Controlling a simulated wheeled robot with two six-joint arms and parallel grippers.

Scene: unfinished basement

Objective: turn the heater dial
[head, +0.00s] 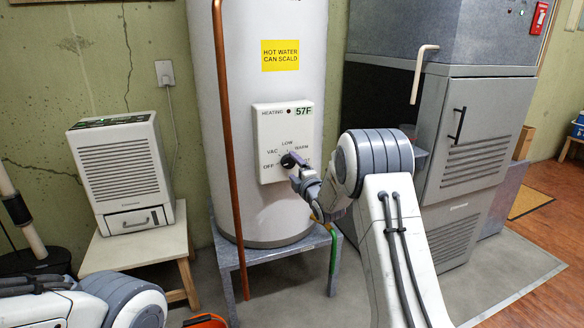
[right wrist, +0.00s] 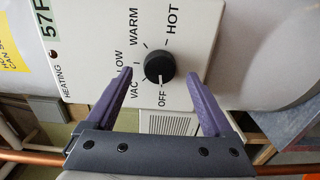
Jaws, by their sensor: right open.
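The heater dial (head: 288,160) is a round black knob on the white control panel (head: 270,143) of the tall white tank. The panel reads 57F, with OFF, VAC, LOW, WARM and HOT around the knob. In the right wrist view, the dial (right wrist: 159,68) shows a white mark towards OFF. My right gripper (head: 294,167) is at the panel, in front of the dial. Its purple fingers (right wrist: 159,77) are open, one on each side of the knob, with gaps to it. Only part of my left arm shows at the lower left; its gripper is out of view.
A copper pipe (head: 229,150) runs down the tank's left front. A white dehumidifier (head: 121,170) stands on a wooden stool (head: 135,245) to the left. A grey furnace cabinet (head: 475,150) stands to the right. The tank rests on a metal stand (head: 262,256).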

